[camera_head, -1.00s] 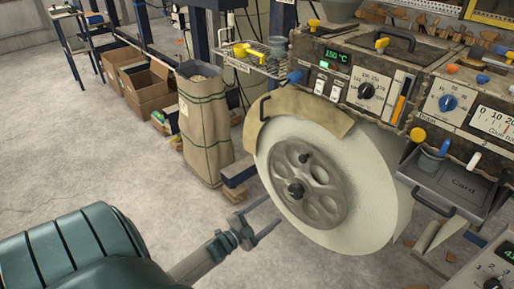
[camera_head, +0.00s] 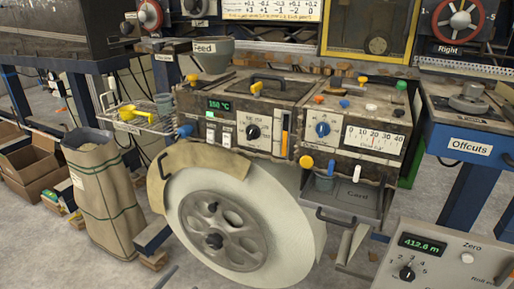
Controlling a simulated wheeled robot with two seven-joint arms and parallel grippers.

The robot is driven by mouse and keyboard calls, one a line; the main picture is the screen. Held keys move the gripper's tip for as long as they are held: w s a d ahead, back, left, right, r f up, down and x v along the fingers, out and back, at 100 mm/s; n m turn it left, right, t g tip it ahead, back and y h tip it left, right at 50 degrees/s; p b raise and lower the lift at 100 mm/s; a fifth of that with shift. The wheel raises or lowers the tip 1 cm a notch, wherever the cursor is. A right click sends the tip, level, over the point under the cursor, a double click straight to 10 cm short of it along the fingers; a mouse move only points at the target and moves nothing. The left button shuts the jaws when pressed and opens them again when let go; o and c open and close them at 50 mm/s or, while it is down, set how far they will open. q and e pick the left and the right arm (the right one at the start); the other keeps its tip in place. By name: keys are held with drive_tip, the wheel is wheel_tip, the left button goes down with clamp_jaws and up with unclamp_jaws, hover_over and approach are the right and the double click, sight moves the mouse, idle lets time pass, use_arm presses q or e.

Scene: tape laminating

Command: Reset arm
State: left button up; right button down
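A thin grey rod at the bottom edge, left of centre, looks like a fingertip of my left gripper (camera_head: 165,277). The rest of that gripper and its arm are out of frame, so its opening is hidden. It appears in front of the lower left of a large pale roll (camera_head: 287,220) with a grey spoked hub. My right gripper is not in view.
A metered box (camera_head: 440,255) fills the lower right. An offcuts stand (camera_head: 470,146) is at right. A tall paper sack (camera_head: 100,195) and cardboard boxes (camera_head: 30,170) are at left.

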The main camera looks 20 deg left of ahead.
use_arm(q)
drive_tip(key=shift+d, duration=0.1)
drive_tip(key=s+d+f+n+g+y, duration=0.1)
drive_tip(key=s+d+f+n+g, duration=0.15)
drive_tip(key=d, duration=0.45)
drive_tip(key=s+d+f+n+g, duration=0.1)
drive_tip(key=s+d+n+g, duration=0.25)
drive_tip(key=d, duration=0.25)
drive_tip(key=s+d+r+n+g+h, duration=0.25)
drive_tip(key=s+d+g, duration=0.35)
drive_tip(key=s+d, duration=0.85)
wheel_tip(320, 180, down, 16)
drive_tip(key=s+a+y+p, duration=0.1)
drive_tip(key=s+a+p, duration=0.1)
drive_tip(key=p, duration=1.2)
drive_tip(key=shift+a+g, duration=0.3)
drive_tip(key=shift+a, duration=0.15)
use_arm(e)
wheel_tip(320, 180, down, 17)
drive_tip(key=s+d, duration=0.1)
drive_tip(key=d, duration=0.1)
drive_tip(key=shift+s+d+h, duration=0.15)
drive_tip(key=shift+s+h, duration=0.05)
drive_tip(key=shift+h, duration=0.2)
